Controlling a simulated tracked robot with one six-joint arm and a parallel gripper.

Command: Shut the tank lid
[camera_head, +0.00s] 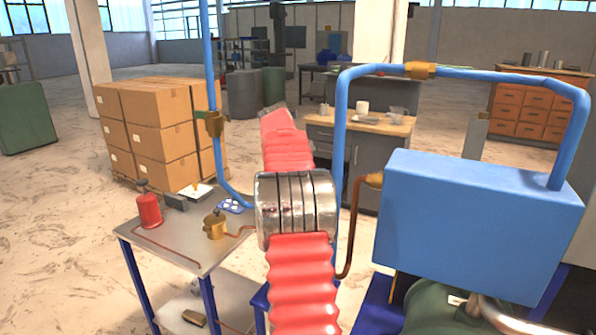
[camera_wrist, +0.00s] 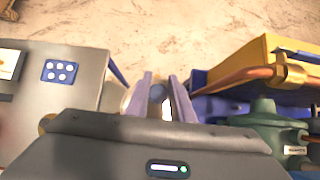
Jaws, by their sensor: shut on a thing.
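In the wrist view, my gripper (camera_wrist: 160,80) has its two fingers on either side of a small blue-grey rounded thing (camera_wrist: 157,92). It is shut on this thing, and a pale strip shows beside it. I cannot tell whether the thing is a lid handle. In the head view my own red-sleeved arm hides the gripper and what it holds. A large blue box (camera_head: 478,222) stands at the right, with a blue pipe (camera_head: 450,72) arching above it. I cannot make out a tank lid for certain in either view.
A grey table (camera_head: 165,232) with a red can (camera_head: 148,210) and a brass pot (camera_head: 215,225) stands at the left. A green rounded machine (camera_head: 435,310) sits below the blue box. Stacked cartons (camera_head: 155,130) stand behind. Open floor shows ahead in the wrist view.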

